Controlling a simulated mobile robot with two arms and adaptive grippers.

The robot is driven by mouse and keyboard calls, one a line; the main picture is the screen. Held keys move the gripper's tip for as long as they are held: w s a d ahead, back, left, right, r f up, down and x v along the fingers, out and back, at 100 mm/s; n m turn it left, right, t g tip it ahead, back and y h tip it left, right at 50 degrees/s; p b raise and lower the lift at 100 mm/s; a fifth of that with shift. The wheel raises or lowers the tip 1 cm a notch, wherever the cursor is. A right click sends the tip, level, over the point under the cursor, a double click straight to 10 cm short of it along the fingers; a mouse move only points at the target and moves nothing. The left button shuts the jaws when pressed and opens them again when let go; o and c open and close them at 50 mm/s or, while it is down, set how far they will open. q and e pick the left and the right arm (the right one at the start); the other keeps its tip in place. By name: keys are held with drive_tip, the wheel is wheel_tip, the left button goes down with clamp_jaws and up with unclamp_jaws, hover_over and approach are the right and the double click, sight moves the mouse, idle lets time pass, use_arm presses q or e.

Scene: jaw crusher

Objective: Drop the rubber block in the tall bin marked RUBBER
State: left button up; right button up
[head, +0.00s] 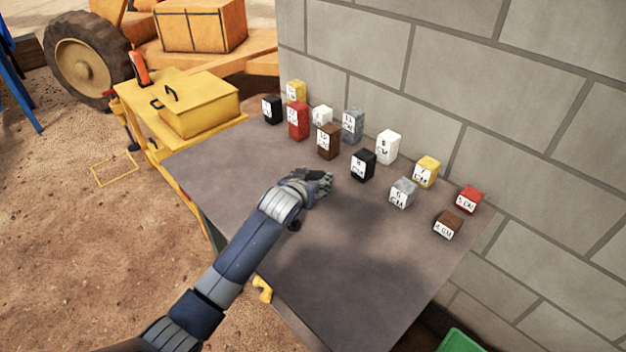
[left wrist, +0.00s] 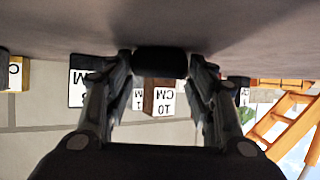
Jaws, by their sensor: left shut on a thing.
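My left gripper (head: 318,184) is over the middle of the grey table, low near its top. In the left wrist view, which shows the scene upside down, its two fingers (left wrist: 160,64) are shut on a plain black block (left wrist: 160,60), which fits the rubber block. No label shows on the block's visible face. In the head view the hand mostly hides it. I cannot tell whether the block touches the table. No tall bin marked RUBBER is in view. My right gripper is not in view.
Several labelled blocks stand along the table's (head: 340,265) wall side, including a black one (head: 364,164) and a brown one (head: 447,224). A green container (head: 460,342) shows at the bottom right. A yellow toolbox (head: 200,105) is at the left. The table's near part is clear.

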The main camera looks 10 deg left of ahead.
use_arm(q)
drive_tip(key=o, duration=1.1)
drive_tip(key=shift+f, duration=0.1)
drive_tip(key=shift+s, duration=0.1)
